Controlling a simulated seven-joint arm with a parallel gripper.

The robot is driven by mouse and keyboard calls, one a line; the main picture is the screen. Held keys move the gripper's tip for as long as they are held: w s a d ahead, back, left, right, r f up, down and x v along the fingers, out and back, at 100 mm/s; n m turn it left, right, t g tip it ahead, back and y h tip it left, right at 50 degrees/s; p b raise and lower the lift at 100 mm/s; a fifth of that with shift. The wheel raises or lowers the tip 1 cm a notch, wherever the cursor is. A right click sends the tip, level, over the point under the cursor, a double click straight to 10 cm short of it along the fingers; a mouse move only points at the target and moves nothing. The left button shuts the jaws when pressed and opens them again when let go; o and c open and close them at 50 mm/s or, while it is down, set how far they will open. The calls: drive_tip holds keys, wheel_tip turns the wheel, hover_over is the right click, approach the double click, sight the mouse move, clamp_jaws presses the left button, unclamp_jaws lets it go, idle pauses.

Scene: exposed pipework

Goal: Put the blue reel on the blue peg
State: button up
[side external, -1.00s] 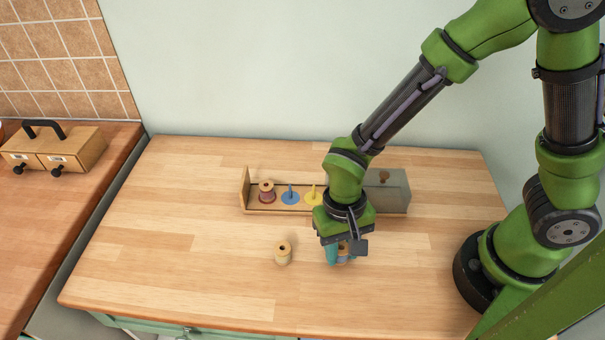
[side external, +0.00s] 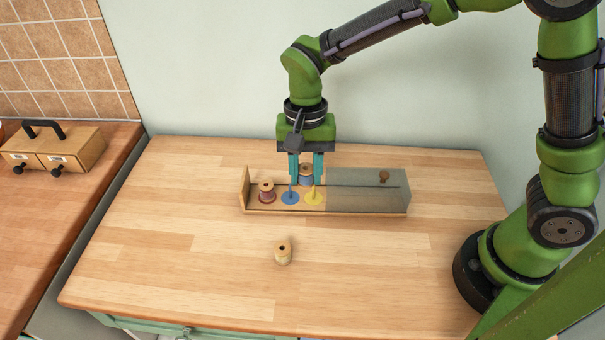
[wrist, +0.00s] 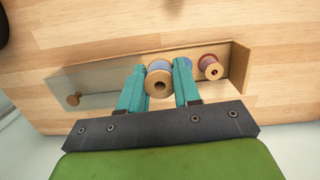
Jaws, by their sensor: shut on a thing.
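The blue reel (side external: 306,178), with pale wooden ends, is between the teal fingers of my gripper (side external: 306,180), which is shut on it. It is held upright and raised over the rack. In the side view it appears above and behind the blue peg (side external: 290,197) and yellow peg (side external: 313,198). In the wrist view the reel's top end with its hole (wrist: 159,83) faces the camera. There, a patch of blue (wrist: 186,63) shows beside a finger, partly hidden. The exact height above the pegs cannot be told.
A red reel (side external: 266,192) stands at the rack's left end, beside the blue peg. A grey see-through cover (side external: 365,192) with a knob spans the rack's right part. The table around is clear.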

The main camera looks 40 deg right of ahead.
drive_tip(key=w, duration=0.1)
drive_tip(key=w+r+m, duration=0.1)
drive_tip(key=w, duration=0.1)
drive_tip(key=w+r+m, duration=0.1)
drive_tip(key=w, duration=0.1)
drive_tip(key=shift+w+d+r, duration=0.15)
drive_tip(key=shift+r, duration=0.05)
drive_tip(key=shift+f, duration=0.35)
hover_over(290, 187)
drive_tip(key=shift+w+d+f, duration=0.1)
drive_tip(key=shift+f, duration=2.45)
drive_tip(key=shift+f, duration=2.85)
